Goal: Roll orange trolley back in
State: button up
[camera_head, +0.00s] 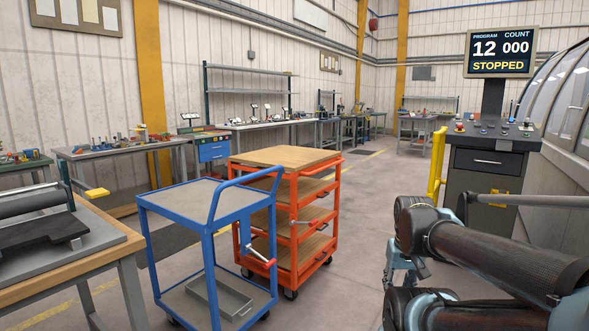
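The orange trolley (286,205) stands on the floor at the middle of the view, just behind and to the right of a blue cart. It has a wooden top, several wooden shelves, dark wheels and an orange push handle at its upper right. The blue cart hides part of its left front side. My arm is at the lower right. What looks like my gripper (398,268) hangs below the arm's far end, to the right of the trolley and apart from it in the picture. Its fingers are partly hidden, and I cannot make out their opening.
The blue cart (180,200), with a red-tipped lever, stands in front of the trolley. A wooden-topped bench (110,250) is at the left. A control console (487,160) reading "STOPPED" and a yellow rail (437,165) stand at the right. Floor is clear between trolley and console.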

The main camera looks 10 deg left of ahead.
aim_at(300, 161)
jog(key=u, duration=0.15)
jog(key=i, duration=0.85)
jog(key=u, duration=0.15)
